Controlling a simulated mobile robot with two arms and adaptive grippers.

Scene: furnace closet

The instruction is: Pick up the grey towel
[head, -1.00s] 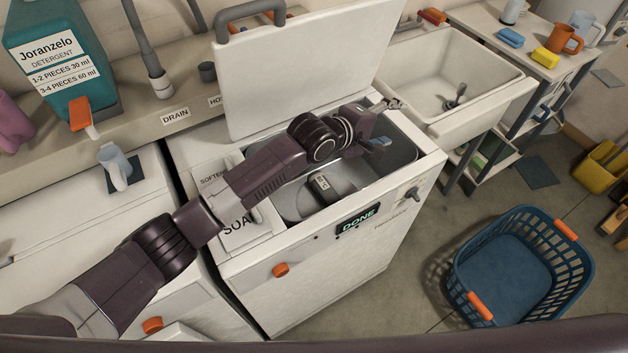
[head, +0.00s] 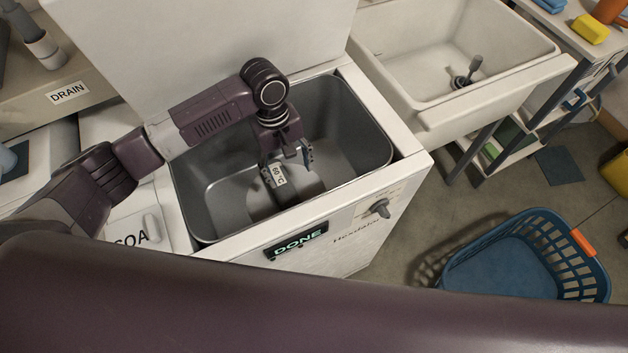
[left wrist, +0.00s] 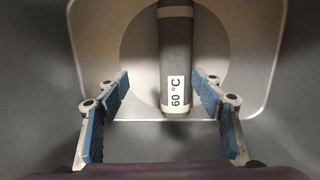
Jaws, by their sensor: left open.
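The grey towel (head: 284,190) appears as a dark grey roll with a white "60 °C" label, lying at the bottom of the open washer tub (head: 355,130). In the left wrist view the roll (left wrist: 176,60) runs from the top edge to the middle, with its labelled end facing me. My left gripper (head: 287,160) is inside the tub above the towel. Its blue-padded fingers (left wrist: 160,85) are spread wide, with the roll's near end showing between them and slightly right of centre. The fingers partly hide the towel in the head view. My right gripper is not in view.
The raised lid (head: 210,45) stands behind the tub. The tub's walls and rim surround my left gripper closely. A white sink (head: 465,60) stands to the right. A blue laundry basket (head: 500,262) with orange handles sits on the floor at front right.

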